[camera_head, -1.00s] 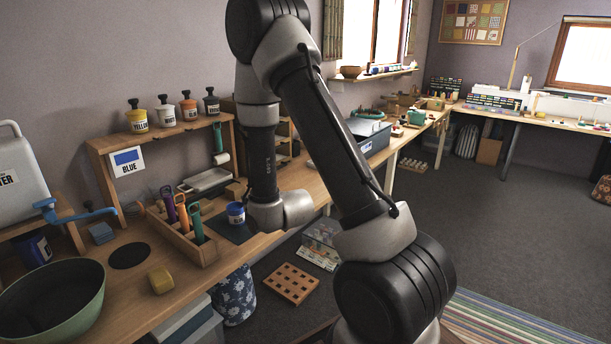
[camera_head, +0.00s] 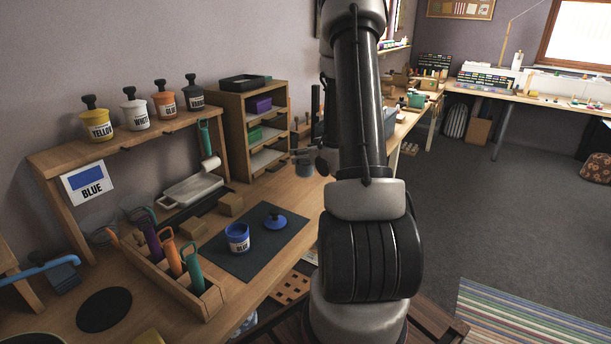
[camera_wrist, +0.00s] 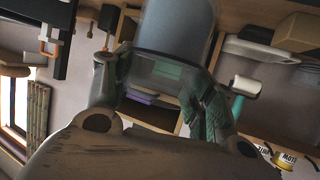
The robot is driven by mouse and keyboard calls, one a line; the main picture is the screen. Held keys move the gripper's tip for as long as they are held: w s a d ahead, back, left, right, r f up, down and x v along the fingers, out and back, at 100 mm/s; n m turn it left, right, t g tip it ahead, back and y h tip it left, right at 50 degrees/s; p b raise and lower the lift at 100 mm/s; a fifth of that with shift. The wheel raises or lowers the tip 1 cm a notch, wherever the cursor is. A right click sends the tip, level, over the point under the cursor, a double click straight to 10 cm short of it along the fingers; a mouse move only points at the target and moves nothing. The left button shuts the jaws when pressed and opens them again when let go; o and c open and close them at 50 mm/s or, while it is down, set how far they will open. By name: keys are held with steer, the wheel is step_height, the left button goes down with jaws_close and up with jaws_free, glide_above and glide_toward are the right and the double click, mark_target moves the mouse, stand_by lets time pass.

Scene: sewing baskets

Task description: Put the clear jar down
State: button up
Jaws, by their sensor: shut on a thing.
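The clear jar (camera_wrist: 178,28) shows as a greyish see-through cylinder at the top of the wrist view. My gripper (camera_wrist: 152,80) is shut on it, with a finger on each side. In the head view my gripper (camera_head: 322,162) is partly hidden behind my arm, over the bench beyond the dark mat. A small grey shape (camera_head: 304,168) beside it looks like the jar, but is too small to be sure. I cannot tell whether the jar touches any surface.
The dark mat (camera_head: 252,262) holds an open blue paint pot (camera_head: 237,238) and its blue lid (camera_head: 275,222). A wooden tool caddy (camera_head: 190,287) stands to the left. A shelf unit (camera_head: 231,132) stands behind, by the wall. Bare bench (camera_head: 292,190) lies beyond the mat.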

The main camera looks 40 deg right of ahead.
step_height(320, 180, down, 10)
steer(key=shift+r, duration=0.25)
steer(key=shift+f, duration=0.15)
steer(key=o, duration=1.1)
steer(key=shift+o, duration=0.2)
steer(key=shift+r, duration=0.2)
